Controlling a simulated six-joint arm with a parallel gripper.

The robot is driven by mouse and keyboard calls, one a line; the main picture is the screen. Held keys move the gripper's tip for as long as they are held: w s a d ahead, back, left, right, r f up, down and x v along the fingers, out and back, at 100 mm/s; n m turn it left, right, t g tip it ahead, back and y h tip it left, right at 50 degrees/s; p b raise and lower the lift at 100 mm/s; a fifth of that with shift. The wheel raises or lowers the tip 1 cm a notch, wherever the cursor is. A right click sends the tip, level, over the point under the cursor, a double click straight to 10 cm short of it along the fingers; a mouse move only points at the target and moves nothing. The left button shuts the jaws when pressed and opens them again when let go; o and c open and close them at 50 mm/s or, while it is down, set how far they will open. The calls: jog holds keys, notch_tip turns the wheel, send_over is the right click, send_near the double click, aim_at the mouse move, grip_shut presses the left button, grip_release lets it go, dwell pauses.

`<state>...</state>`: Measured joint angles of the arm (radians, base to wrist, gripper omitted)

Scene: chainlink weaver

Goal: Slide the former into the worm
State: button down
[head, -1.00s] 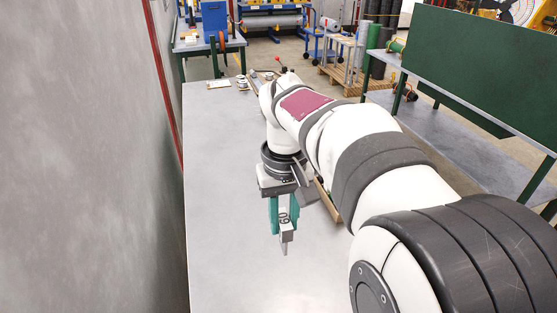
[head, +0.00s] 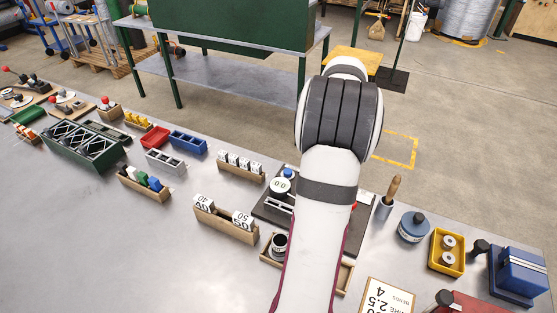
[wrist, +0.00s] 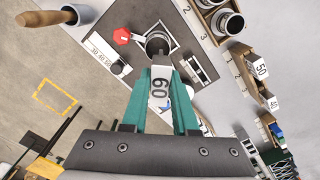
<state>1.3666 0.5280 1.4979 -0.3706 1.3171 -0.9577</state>
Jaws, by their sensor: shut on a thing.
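My gripper (wrist: 161,84) is shut on a flat, pale former (wrist: 159,90) marked 60, held between its two teal fingers. Beyond the former's far end, in the wrist view, is a round metal sleeve (wrist: 158,42) with a dark open mouth, which looks like the worm. It sits on a dark base plate (wrist: 185,28). The former's end lies just short of or over the sleeve's near edge in the picture; I cannot tell whether it touches. In the head view my gripper and the former are out of sight, and my arm hides part of the base plate (head: 268,213).
A red knob (wrist: 122,36) stands left of the sleeve. A wooden tray of metal cylinders (wrist: 229,22) lies to the right. A rack (head: 226,223) holds formers marked 40 and 50. A wooden-handled tool (head: 391,187) stands in a cup. The bench's left front is clear.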

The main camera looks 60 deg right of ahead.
jog(key=shift+s+d+f, duration=0.1)
jog(key=shift+s+f, duration=0.1)
jog(key=shift+s, duration=0.1)
notch_tip(320, 180, down, 10)
jog(key=shift+r, duration=0.1)
dwell(0.3)
jog(key=c, duration=0.6)
grip_release()
notch_tip(320, 180, up, 16)
jog(key=shift+f, duration=0.15)
jog(key=shift+w, duration=0.15)
